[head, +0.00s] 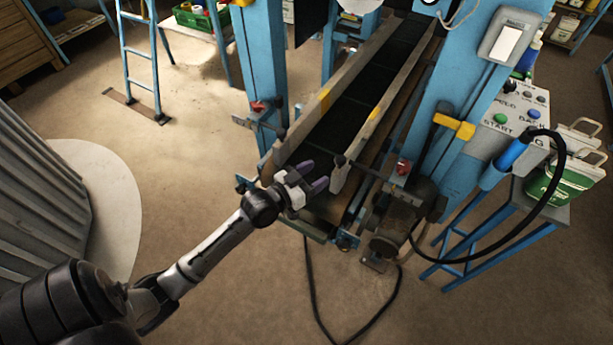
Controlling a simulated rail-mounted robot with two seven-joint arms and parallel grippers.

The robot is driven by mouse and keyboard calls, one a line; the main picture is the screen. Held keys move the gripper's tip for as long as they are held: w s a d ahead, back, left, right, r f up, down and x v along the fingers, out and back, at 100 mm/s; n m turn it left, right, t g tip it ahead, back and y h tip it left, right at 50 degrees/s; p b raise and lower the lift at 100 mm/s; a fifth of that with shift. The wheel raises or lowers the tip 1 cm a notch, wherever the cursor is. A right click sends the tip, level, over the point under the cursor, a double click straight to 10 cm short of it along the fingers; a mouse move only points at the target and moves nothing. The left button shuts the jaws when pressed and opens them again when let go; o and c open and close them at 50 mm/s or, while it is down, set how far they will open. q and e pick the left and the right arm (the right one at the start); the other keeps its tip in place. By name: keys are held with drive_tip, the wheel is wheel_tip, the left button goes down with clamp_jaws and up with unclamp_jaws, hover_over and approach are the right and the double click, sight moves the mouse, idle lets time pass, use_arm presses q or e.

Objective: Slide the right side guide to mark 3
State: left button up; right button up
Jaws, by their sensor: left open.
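The right side guide (388,100) is a long grey rail with a yellow patch along the right edge of the dark conveyor belt (352,100). A dark knob (340,160) stands at its near end. A red knob (403,167) sits on a bracket to its right. No mark numbers can be read. My left gripper (317,176) is open, with purple fingers, over the near end of the belt. Its fingertips point toward the guide's knob from the left, with a small gap in the picture. Nothing shows between the fingers. My right gripper is not in view.
The left side guide (310,115) runs along the belt's other edge. Blue posts (262,60) flank the conveyor. A black cable loops on the floor. Floor at left is open.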

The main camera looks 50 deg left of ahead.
use_arm(q)
drive_tip(key=shift+s+a, duration=0.15)
drive_tip(key=shift+s, duration=1.1)
drive_tip(key=s+d+f+g+y, duration=0.2)
drive_tip(key=s+f+g, duration=0.3)
drive_tip(key=f+g, duration=0.25)
drive_tip(key=s+d+f+g+p, duration=0.1)
drive_tip(key=s+d+g, duration=0.2)
drive_tip(key=s+d, duration=0.5)
drive_tip(key=s+d+f+g+p, duration=0.1)
drive_tip(key=s+d+f+g, duration=0.2)
drive_tip(key=s, duration=0.9)
wheel_tip(320, 180, up, 39)
drive_tip(key=p, duration=3.7)
drive_tip(key=shift+w+m+g+p, duration=0.15)
drive_tip(key=shift+m+g+p, duration=0.25)
drive_tip(key=shift+g, duration=0.05)
